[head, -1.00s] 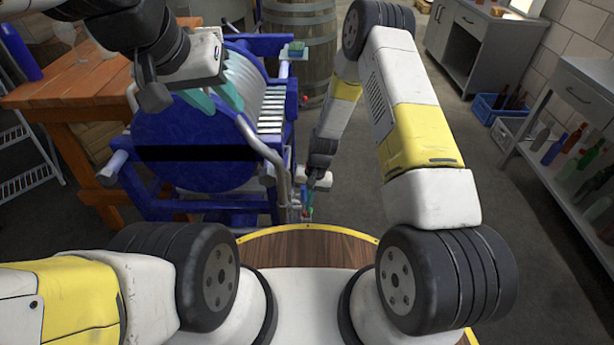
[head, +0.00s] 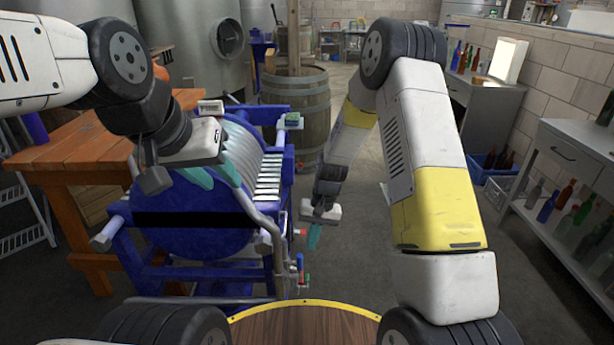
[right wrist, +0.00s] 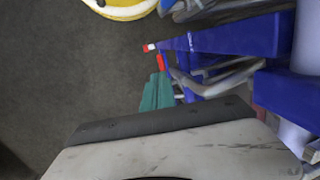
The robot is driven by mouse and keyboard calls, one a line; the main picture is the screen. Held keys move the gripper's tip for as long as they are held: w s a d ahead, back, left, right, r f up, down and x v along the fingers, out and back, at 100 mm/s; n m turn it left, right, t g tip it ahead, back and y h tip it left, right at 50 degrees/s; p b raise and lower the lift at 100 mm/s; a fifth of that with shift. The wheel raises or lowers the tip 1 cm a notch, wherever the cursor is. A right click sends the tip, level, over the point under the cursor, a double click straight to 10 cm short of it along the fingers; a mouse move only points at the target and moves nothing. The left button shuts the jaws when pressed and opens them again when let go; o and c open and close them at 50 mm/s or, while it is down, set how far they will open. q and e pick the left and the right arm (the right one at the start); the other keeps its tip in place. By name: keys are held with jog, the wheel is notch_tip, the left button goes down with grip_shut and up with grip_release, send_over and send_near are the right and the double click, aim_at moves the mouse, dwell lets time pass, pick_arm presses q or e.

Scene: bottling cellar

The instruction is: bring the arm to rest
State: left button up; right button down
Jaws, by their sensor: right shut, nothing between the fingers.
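My right gripper (head: 313,237) hangs at the end of the right arm, right of the blue filter press, over the grey floor. Its teal fingers are together with nothing between them. In the right wrist view the closed teal fingers (right wrist: 157,92) point towards a small red handle (right wrist: 160,62) on the press; I cannot tell the exact gap. My left gripper (head: 214,175) is in front of the press's round end plate in the head view. Its two teal fingers are apart and no object shows between them.
The blue filter press (head: 190,240) with pipes and small valves (head: 300,265) stands just ahead. An orange wooden table (head: 70,150) is at left, a barrel (head: 303,105) behind. A bottle shelf (head: 575,150) and blue crate (head: 490,165) are at right. Floor between is clear.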

jog(key=s+d+r+t, duration=0.2)
jog(key=d+r, duration=0.1)
jog(key=r, duration=0.8)
jog(key=s+d+r+t, duration=0.1)
jog(key=s+d+r, duration=0.15)
jog(key=r, duration=0.95)
jog(key=s+d+r+t, duration=0.2)
jog(key=s+d+r, duration=0.1)
jog(key=s+r, duration=0.3)
jog(key=s+d+r+t, duration=0.2)
jog(key=s+r, duration=0.4)
jog(key=s, duration=0.4)
jog(key=shift+d+r+n, duration=0.4)
jog(key=shift+d, duration=0.4)
jog(key=shift+w, duration=0.1)
